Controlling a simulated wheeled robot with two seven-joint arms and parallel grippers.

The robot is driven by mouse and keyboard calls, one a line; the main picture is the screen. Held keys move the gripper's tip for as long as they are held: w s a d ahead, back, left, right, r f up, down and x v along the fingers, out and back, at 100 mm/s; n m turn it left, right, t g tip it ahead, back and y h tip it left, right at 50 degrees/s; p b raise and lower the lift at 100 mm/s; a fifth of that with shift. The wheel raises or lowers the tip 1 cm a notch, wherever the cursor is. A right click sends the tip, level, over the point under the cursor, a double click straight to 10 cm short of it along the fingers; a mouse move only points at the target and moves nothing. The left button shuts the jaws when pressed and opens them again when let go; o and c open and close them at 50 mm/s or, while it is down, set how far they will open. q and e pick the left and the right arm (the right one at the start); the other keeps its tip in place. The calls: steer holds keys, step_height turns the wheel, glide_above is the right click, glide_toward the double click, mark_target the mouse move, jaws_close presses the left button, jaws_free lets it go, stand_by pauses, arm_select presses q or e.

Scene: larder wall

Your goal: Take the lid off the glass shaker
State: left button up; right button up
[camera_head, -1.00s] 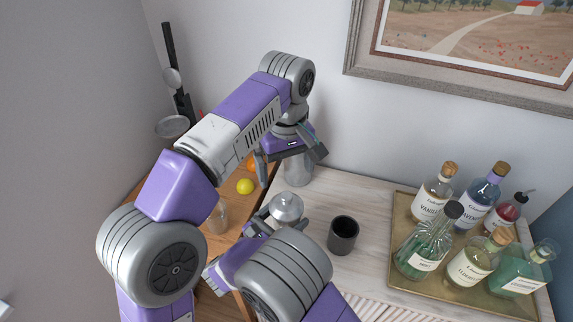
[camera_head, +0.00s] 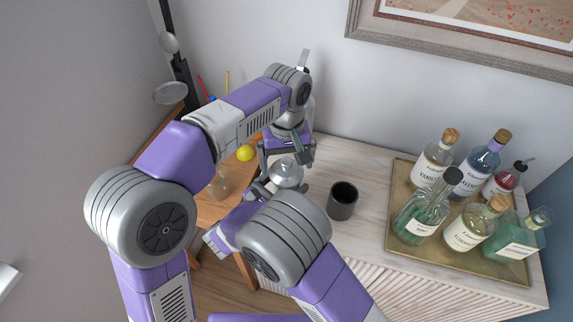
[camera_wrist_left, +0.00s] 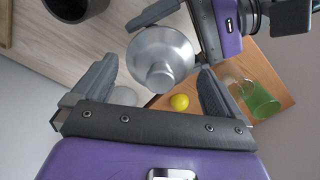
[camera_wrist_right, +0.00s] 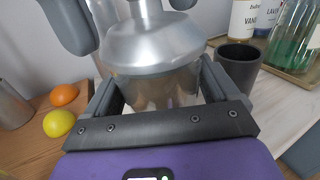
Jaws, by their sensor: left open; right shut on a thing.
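The glass shaker's silver domed lid (camera_head: 286,174) shows in the head view, and in the left wrist view (camera_wrist_left: 160,58) and right wrist view (camera_wrist_right: 152,45). Its glass body (camera_wrist_right: 160,92) is below the lid, between the fingers of my right gripper (camera_wrist_right: 165,82), which is shut on it. The shaker looks upright. My left gripper (camera_head: 286,158) is open just above the lid, its fingers apart on either side; I cannot tell whether they touch it. In the head view my right forearm hides most of the right gripper and the glass body.
A dark cup (camera_head: 342,201) stands right of the shaker. A gold tray (camera_head: 399,205) of bottles is further right. On the wooden surface at left are a lemon (camera_head: 245,153) and a glass (camera_head: 220,184). The pale counter's front is clear.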

mark_target(286, 161)
arm_select(q)
steer(key=shift+f, duration=1.15)
steer(key=c, duration=0.9)
steer(key=shift+r, duration=0.2)
steer(key=shift+r, duration=1)
steer(key=shift+r, duration=2)
arm_select(e)
steer(key=o, duration=1.3)
steer(key=shift+c, duration=0.2)
